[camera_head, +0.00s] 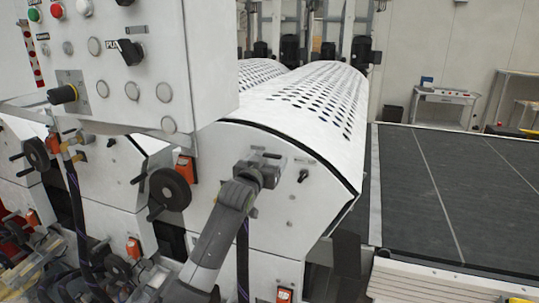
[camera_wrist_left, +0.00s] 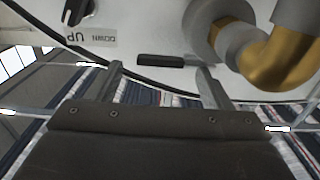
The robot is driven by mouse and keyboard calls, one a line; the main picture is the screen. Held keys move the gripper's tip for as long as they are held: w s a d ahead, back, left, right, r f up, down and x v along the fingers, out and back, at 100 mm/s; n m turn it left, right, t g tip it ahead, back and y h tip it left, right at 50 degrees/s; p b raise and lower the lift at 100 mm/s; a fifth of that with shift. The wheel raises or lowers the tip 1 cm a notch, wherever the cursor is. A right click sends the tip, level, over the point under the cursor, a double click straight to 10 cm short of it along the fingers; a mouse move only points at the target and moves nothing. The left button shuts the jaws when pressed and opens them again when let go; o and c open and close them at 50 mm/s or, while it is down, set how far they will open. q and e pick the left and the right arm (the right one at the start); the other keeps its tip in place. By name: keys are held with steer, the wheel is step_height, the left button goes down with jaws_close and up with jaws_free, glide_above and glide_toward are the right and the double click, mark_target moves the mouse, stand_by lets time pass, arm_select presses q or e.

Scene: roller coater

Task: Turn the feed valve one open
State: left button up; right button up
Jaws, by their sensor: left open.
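My left gripper (camera_head: 268,165) is in front of the white end panel of the nearest roller unit, over a pipe fitting. The left wrist view shows its two fingers (camera_wrist_left: 160,70) spread apart, with nothing between the pads. A valve lever with a black grip (camera_wrist_left: 160,60) lies just beyond the fingertips, between them in the picture, sideways. Its stem runs to a grey and brass elbow pipe (camera_wrist_left: 268,55) at the right. I cannot tell whether the fingers touch the lever. In the head view, the gripper hides most of this valve. My right gripper is not in view.
A black switch knob (camera_wrist_left: 77,12) with an UP/DOWN label is close to the left finger. A black handwheel (camera_head: 170,190) is left of my left gripper. A control box (camera_head: 125,60) overhangs at upper left. A hose (camera_head: 243,262) hangs below the valve.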

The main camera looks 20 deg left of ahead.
mark_target(272, 156)
arm_select(q)
steer(key=shift+w+p, duration=0.3)
steer(key=shift+w, duration=0.75)
steer(key=shift+c, duration=0.4)
steer(key=c, duration=1.3)
